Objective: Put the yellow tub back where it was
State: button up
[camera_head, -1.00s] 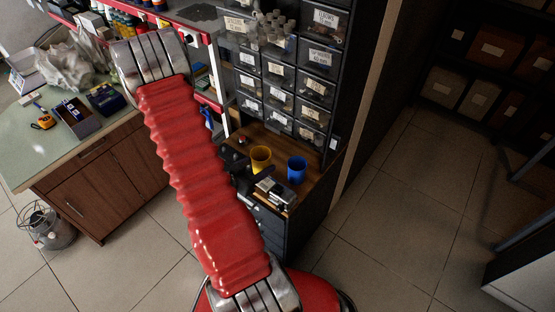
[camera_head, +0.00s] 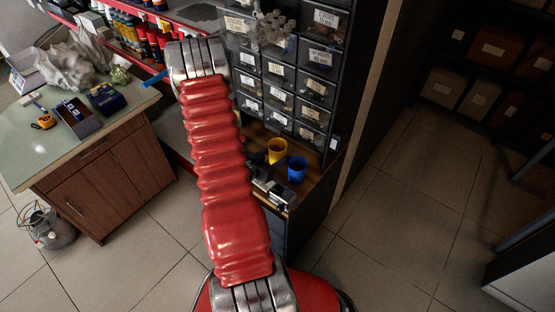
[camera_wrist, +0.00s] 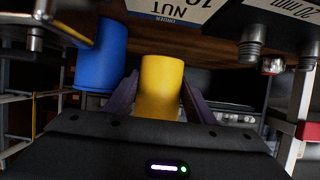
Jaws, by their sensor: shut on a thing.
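The yellow tub (camera_head: 277,150) shows over the wooden counter (camera_head: 249,130) below the drawer cabinet, up and left of the blue tub (camera_head: 297,169). In the wrist view, the yellow tub (camera_wrist: 161,88) is between the two dark fingers of my gripper (camera_wrist: 158,98), which is shut on it. That view is upside down, with the wooden surface at the top. The blue tub (camera_wrist: 101,55) stands apart to the left there. I cannot tell whether the yellow tub touches the wood. In the head view, my red arm hides most of my gripper.
Labelled drawers (camera_head: 290,75) rise behind the counter. A metal item (camera_head: 272,192) lies near its front edge. A green-topped workbench (camera_head: 60,150) with a tape measure and boxes stands at left. A red-edged shelf (camera_head: 150,60) holds bottles.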

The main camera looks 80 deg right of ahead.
jog(key=shift+f, duration=0.1)
notch_tip(320, 180, down, 2)
jog(key=shift+f, duration=0.1)
jog(key=shift+d+f, duration=0.2)
jog(key=shift+f, duration=0.35)
jog(key=o, duration=0.7)
jog(key=shift+f, duration=0.1)
jog(key=shift+o, duration=0.2)
jog(key=shift+a, duration=0.1)
jog(key=v, duration=1.2)
